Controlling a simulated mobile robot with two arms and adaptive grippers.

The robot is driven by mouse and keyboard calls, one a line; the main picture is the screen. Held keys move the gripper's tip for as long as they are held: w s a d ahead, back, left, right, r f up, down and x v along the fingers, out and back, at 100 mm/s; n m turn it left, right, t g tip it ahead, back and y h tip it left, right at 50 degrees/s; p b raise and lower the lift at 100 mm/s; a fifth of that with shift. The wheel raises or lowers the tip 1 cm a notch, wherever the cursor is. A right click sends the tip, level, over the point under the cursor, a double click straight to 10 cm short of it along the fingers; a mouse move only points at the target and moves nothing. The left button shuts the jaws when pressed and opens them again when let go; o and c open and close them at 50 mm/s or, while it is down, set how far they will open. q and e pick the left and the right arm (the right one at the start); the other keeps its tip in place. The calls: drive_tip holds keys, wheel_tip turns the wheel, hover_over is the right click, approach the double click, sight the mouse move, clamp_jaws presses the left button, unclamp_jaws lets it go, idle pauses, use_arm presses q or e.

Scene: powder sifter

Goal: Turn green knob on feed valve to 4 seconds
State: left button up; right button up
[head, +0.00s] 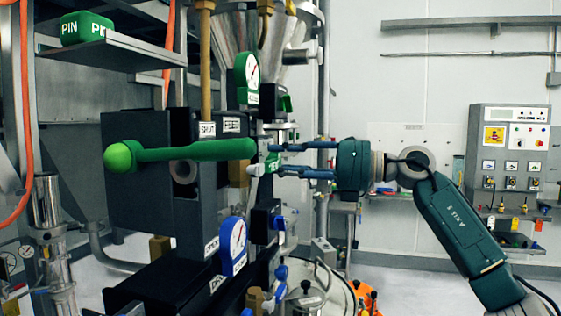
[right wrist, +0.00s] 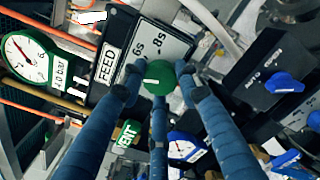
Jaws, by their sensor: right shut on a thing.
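The green knob (right wrist: 159,77) sits on the feed valve's panel (right wrist: 160,38) in the right wrist view. A pale mark shows on its face. The panel reads "6s" and "8s" above the knob; the rest of the scale is hidden by the fingers. A white "FEED" label (right wrist: 107,64) is left of the panel. My right gripper (right wrist: 163,82) has its blue fingers closed around the knob. My left gripper is not in view.
A long green lever (head: 190,151) crosses in front of the dark valve body (head: 125,190). A green gauge (right wrist: 30,50) and a green "VENT" tag (right wrist: 127,133) are near the knob. A blue knob (right wrist: 284,83) is to the right. A wall panel (head: 510,145) stands far right.

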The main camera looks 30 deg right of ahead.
drive_tip(key=shift+a+f, duration=0.15)
drive_tip(key=shift+f, duration=0.4)
drive_tip(key=o, duration=1)
drive_tip(key=shift+c, duration=0.2)
drive_tip(key=shift+o, duration=0.8)
drive_tip(key=shift+r, duration=0.1)
drive_tip(key=shift+d+r, duration=0.1)
drive_tip(key=shift+d, duration=0.1)
drive_tip(key=v, duration=1.2)
